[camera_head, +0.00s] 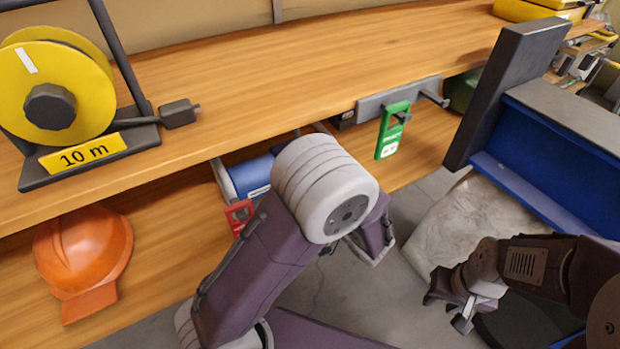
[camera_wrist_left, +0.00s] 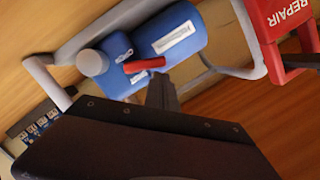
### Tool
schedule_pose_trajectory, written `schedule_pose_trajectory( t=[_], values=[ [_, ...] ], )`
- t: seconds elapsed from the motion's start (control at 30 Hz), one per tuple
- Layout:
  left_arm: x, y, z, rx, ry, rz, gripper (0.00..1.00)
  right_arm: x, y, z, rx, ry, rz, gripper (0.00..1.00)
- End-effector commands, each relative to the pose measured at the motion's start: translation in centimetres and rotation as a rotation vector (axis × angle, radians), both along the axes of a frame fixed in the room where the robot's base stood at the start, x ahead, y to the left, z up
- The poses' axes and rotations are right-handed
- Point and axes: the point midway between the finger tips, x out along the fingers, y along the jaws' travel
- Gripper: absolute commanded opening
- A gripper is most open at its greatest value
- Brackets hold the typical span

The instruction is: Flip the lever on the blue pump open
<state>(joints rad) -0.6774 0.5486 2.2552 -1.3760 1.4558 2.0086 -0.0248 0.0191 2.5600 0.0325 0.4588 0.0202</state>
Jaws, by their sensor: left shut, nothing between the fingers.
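My right gripper (camera_head: 450,309) looks open and empty, low at right, away from the pump.
A metal frame (camera_wrist_left: 238,72) surrounds the pump, with a red REPAIR tag (camera_wrist_left: 285,22) on it. A green tag (camera_head: 391,130) hangs from a bracket on the shelf edge (camera_head: 215,152). An orange helmet (camera_head: 82,250) hangs at left, below a yellow reel (camera_head: 65,85).

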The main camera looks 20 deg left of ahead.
Motion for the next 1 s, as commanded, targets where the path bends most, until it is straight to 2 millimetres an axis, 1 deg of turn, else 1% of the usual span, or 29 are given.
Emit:
schedule_pose_trajectory(
  t=[0.07, 0.17, 0.3, 0.33, 0.5, 0.6, 0.7, 0.83, 1.0],
  values=[
    [0.1, -0.1, 0.3, 0.000, 0.000, 0.000, 0.00, 0.0, 0.0, 0.3, 0.000, 0.000, 0.000, 0.36],
    [0.6, -0.4, 1.7, -0.002, -0.003, 0.002, 0.00, 0.0, 0.0, 1.3, 0.000, 0.000, 0.000, 0.36],
    [2.0, -1.3, 4.9, -0.003, -0.003, 0.004, 0.00, 0.0, 0.0, 3.6, 0.000, 0.000, 0.000, 0.36],
    [1.4, -2.2, 4.7, -0.001, 0.001, -0.002, 0.00, 0.0, 0.0, 3.7, 0.000, 0.000, 0.000, 0.36],
    [-1.1, -5.5, 5.5, 0.002, 0.002, -0.003, 0.00, 0.0, 0.0, 5.4, 0.000, 0.000, 0.000, 0.36],
    [-2.2, -7.1, 5.8, 0.001, 0.000, -0.001, 0.00, 0.0, 0.0, 6.2, 0.000, 0.000, 0.000, 0.36],
    [-3.0, -8.3, 6.0, -0.001, 0.000, 0.001, 0.00, 0.0, 0.0, 6.7, 0.000, 0.000, 0.000, 0.36],
    [-3.6, -9.0, 6.0, 0.001, 0.000, 0.003, 0.00, 0.0, 0.0, 6.9, 0.000, 0.000, 0.000, 0.36],
    [-3.8, -9.2, 5.9, 0.000, 0.000, 0.004, 0.00, 0.0, 0.0, 6.9, 0.000, 0.000, 0.000, 0.36]
  ],
)
